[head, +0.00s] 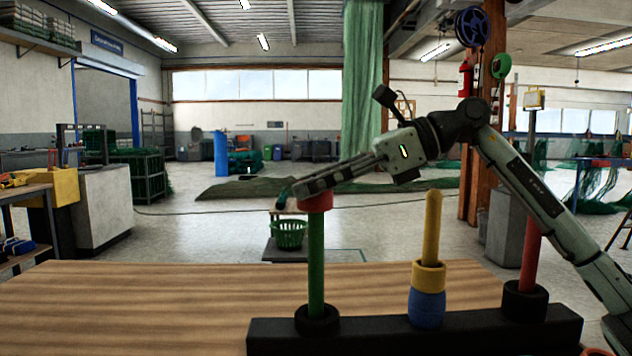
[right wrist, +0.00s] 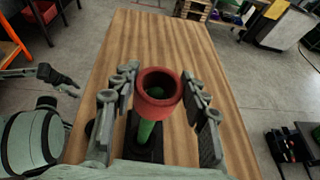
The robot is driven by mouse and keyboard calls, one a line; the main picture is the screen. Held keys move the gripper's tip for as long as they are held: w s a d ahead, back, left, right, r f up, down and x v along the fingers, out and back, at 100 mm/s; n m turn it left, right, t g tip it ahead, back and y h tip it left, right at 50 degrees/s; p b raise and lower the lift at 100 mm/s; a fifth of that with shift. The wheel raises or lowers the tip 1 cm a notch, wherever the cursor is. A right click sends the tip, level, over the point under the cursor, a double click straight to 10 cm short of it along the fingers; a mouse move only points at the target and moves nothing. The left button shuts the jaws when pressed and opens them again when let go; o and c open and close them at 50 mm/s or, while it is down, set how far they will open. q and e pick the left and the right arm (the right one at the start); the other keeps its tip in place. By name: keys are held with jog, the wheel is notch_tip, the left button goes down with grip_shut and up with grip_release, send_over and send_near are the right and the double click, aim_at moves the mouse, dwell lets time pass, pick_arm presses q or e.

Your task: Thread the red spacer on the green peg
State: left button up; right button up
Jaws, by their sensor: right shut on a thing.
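The green peg (head: 316,262) stands upright in the left dark collar of a black base (head: 400,331). The red spacer (head: 315,203) is at the top of this peg. My right gripper (head: 312,186) is shut on the spacer, its fingers pointing left in the head view. In the right wrist view the red spacer (right wrist: 158,92) sits between the fingers. Green shows inside its hole, and the green peg (right wrist: 145,131) runs down below it, so the spacer appears to be around the peg's tip. My left gripper (right wrist: 57,79) shows small at the left; its jaw state is unclear.
A yellow peg (head: 432,228) on the same base carries a yellow spacer (head: 429,276) above a blue spacer (head: 427,307). The wooden table (head: 130,305) is clear on the left.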

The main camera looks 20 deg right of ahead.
jog(key=o, duration=1.2)
jog(key=v, duration=1.2)
